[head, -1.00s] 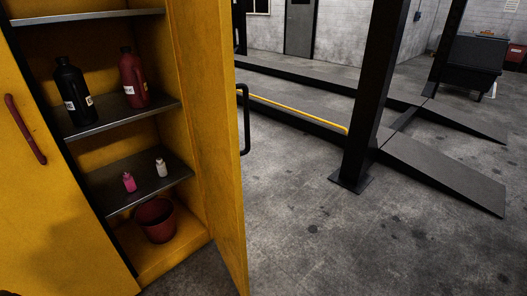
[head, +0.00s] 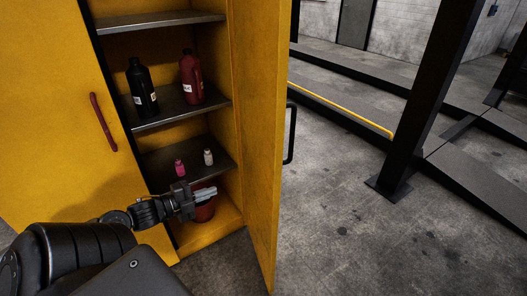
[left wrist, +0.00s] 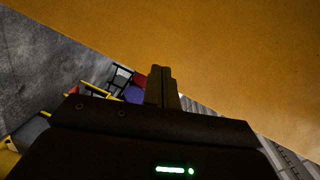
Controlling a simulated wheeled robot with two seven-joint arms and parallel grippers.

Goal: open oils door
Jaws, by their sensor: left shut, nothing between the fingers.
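The yellow oils cabinet has its right door (head: 258,130) swung open, with a dark handle (head: 290,134) on its outer side. The left door (head: 60,110) is shut and has a red handle (head: 103,121). My left gripper (head: 204,197) is in front of the cabinet's lower opening, partly hiding a red bucket (head: 206,209). Its fingers are shut and empty. In the left wrist view the shut fingers (left wrist: 162,85) show against a broad yellow surface (left wrist: 220,50). I cannot tell from that view whether they touch it. My right gripper is not in view.
Inside, a black bottle (head: 142,88) and a red bottle (head: 192,78) stand on one shelf. A pink bottle (head: 179,167) and a white bottle (head: 208,157) stand on the shelf below. A dark lift post (head: 432,100) stands to the right. The floor (head: 340,230) between is clear.

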